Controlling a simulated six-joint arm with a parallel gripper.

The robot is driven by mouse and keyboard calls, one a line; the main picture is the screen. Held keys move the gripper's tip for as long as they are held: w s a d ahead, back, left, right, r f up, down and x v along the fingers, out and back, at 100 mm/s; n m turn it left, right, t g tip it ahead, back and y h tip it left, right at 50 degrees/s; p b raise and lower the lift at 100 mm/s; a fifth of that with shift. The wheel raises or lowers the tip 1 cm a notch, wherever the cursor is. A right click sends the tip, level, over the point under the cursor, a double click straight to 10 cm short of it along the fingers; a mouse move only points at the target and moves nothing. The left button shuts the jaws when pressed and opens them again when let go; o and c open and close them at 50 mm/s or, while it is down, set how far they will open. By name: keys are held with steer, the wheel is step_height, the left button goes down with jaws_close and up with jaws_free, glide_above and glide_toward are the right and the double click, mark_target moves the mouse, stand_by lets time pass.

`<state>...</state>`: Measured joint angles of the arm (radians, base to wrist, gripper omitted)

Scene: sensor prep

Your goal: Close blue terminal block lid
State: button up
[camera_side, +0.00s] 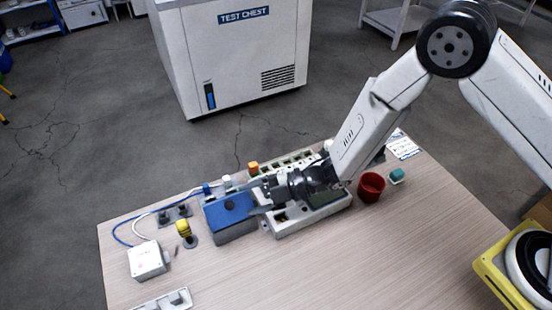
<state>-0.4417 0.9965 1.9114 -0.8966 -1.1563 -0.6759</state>
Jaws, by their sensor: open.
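The blue terminal block (230,231) is a box with a grey-blue body near the middle of the table. Its blue lid (230,209) lies flat over the top, with a dark round spot on it; whether it is fully seated I cannot tell. My gripper (257,203) is at the right edge of the block, with its fingers pointing left and its jaws open. It looks empty. Whether the fingertips touch the lid I cannot tell. My gripper and wrist hide part of the pale tray behind them.
A pale compartment tray (290,230) stands right of the block. A red cup (371,187) and a teal-topped item (396,176) are farther right. A yellow-topped part (184,229), a white box (147,260) and a blue cable (122,229) lie left. The front table is mostly clear.

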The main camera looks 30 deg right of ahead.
mark_target(233, 205)
steer(key=shift+x, duration=2.2)
jaws_close()
